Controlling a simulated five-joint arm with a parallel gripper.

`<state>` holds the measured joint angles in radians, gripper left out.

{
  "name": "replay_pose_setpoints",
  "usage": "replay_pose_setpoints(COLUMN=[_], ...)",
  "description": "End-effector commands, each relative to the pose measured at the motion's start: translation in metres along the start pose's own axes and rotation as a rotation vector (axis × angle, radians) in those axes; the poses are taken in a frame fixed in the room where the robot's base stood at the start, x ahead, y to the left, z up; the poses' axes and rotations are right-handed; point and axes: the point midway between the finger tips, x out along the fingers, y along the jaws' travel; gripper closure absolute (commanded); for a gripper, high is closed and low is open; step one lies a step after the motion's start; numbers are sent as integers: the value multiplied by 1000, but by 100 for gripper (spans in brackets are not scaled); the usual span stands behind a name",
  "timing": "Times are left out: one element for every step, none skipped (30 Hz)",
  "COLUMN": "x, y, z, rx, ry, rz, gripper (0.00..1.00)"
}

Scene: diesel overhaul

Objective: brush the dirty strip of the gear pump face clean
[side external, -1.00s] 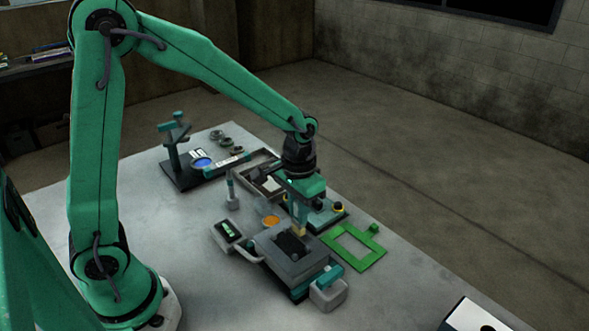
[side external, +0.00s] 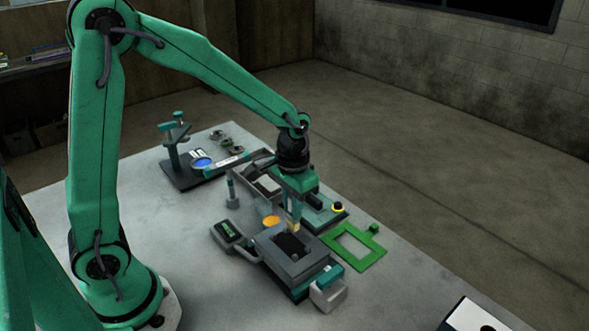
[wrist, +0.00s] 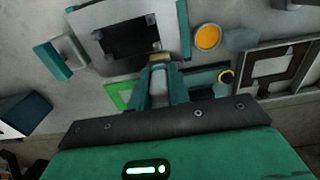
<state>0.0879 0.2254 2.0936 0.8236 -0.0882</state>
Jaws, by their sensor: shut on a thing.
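The gear pump (side external: 270,243) is a grey block with a flat top face, low on the table in the side view. A dark recessed patch (side external: 292,246) lies in the middle of that face; it also shows in the wrist view (wrist: 125,38). I cannot separate dirt from the opening there. My gripper (side external: 294,209) is shut on a brush with a pale yellow bristle end (side external: 295,226). The bristle end (wrist: 159,59) is at the pump's far edge, beside the dark patch. I cannot tell whether it touches the face.
A green frame (side external: 372,258) lies right of the pump. A teal-and-grey block (side external: 328,291) sits at its front. A tray (side external: 265,184) and a black stand (side external: 186,178) are farther back.

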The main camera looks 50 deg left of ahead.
Motion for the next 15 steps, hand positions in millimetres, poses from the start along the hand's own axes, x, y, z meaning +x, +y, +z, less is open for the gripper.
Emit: replay_pose_setpoints(x=[1, 1, 1, 1, 0, -1, -2, -4, -6, -8, -10, -13, -15, -17, -20], y=[0, 0, 0, 0, 0, 0, 0, 0, 0, 0, 0, 0, 0, 0, 0], z=[1, 1, 1, 1, 1, 1, 1, 0, 0, 0, 0, 0, 0, -1, 0], rx=[-1, -1, -1, -1, -1, -1, -1, -1, -1, 0, 0, 0, 0, 0, 0], ry=[-4, -4, -4, -4, -3, -3, -2, -1, 0, 1, 2, 2, 2, 3, 3], rz=[0, 0, 0, 0, 0, 0, 0, 0, 0, 0, 0, 0, 0, 0, 0], gripper=[100, 100, 100, 100, 100, 100, 100, 100, 100, 100, 100, 100, 100, 100, 100])
